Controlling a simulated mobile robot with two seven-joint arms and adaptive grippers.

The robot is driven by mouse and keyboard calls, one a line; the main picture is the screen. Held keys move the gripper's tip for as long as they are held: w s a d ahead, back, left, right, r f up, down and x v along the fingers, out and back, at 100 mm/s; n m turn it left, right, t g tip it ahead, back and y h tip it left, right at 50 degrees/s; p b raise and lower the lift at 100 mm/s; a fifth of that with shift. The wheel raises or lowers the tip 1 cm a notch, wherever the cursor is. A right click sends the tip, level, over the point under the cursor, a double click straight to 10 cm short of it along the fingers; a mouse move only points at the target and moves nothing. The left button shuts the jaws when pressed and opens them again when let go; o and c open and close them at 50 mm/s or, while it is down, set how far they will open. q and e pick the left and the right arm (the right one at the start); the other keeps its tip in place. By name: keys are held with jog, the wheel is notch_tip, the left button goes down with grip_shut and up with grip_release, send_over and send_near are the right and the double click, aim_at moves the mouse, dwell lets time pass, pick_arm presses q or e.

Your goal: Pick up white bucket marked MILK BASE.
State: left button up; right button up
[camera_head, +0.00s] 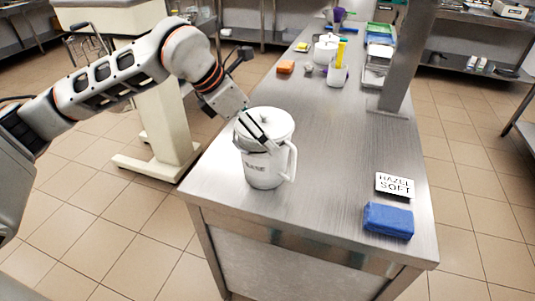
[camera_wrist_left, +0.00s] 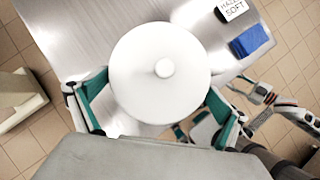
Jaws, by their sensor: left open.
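The white bucket (camera_head: 262,172) stands upright on the near part of the steel table, with a round lid with a knob on top and a handle on its right side. Dark lettering on its front is too small to read fully. My left gripper (camera_head: 256,132) is at the upper part of the bucket, reaching over from the left. In the left wrist view, the white lid (camera_wrist_left: 160,70) lies between the two spread fingers of my left gripper (camera_wrist_left: 158,108). The fingers are open; I cannot tell whether either touches the bucket.
A metal post (camera_head: 405,60) rises at the table's right edge.

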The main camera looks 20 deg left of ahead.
pick_arm(q)
jog(key=shift+p+x, duration=0.3)
jog(key=shift+x, duration=2)
jog(key=shift+a, duration=0.15)
jog(key=c, duration=1.7)
jog(key=shift+c, duration=1.1)
